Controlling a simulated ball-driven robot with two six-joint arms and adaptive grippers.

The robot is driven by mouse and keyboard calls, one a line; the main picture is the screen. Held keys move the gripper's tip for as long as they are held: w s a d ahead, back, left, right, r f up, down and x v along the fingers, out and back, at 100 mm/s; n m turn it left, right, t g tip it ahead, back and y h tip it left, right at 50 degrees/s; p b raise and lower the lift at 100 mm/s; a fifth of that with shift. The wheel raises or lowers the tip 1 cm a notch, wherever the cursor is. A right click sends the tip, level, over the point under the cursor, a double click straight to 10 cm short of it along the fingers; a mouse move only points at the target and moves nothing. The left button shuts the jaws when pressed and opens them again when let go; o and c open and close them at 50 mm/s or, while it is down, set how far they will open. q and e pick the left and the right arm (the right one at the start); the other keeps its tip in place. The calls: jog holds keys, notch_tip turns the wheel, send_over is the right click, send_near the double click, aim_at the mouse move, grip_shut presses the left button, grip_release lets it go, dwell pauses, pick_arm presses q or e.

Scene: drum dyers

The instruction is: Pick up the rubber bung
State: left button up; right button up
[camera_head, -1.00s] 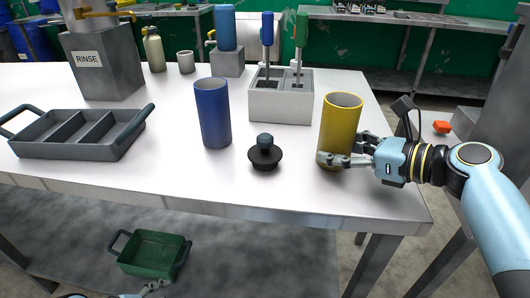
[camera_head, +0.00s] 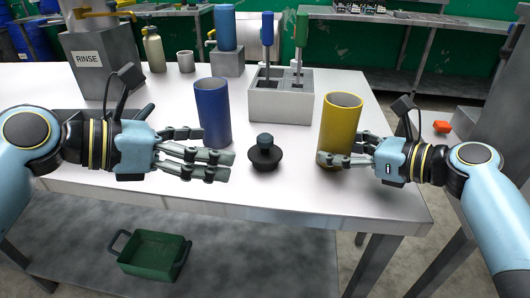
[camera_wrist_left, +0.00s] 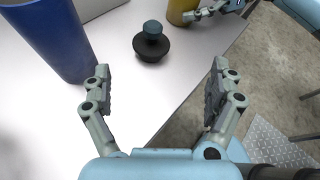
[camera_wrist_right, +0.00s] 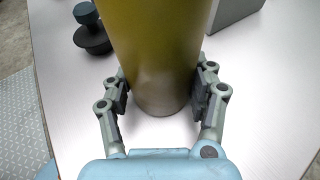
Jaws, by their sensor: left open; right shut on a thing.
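The rubber bung (camera_head: 265,154) is black with a dark blue-grey knob on top. It stands upright on the white table between the blue and yellow cylinders. It also shows in the left wrist view (camera_wrist_left: 151,43), ahead of the fingers, and in the right wrist view (camera_wrist_right: 92,32). My left gripper (camera_head: 222,158) is open and empty, to the left of the bung and apart from it. My right gripper (camera_head: 345,158) is shut on the yellow cylinder (camera_head: 341,128), which stands upright on the table.
A blue cylinder (camera_head: 213,113) stands just behind my left fingers. A grey two-part holder (camera_head: 281,103) with blue- and green-handled tools is behind the bung. A grey tray (camera_head: 62,118) is partly hidden behind my left arm. The table's front edge is close.

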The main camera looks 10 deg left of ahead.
aim_at(258, 145)
pick_arm(q)
jog(key=shift+m+t, duration=0.3)
jog(key=x, duration=0.4)
jog(key=w+x, duration=0.1)
jog(key=x, duration=0.1)
jog(key=shift+w+a+r, duration=0.1)
jog(key=shift+a+r, duration=0.1)
jog(key=shift+a, duration=0.05)
jog(key=x, duration=0.6)
jog(key=shift+f, duration=0.25)
jog(key=c, duration=1.6)
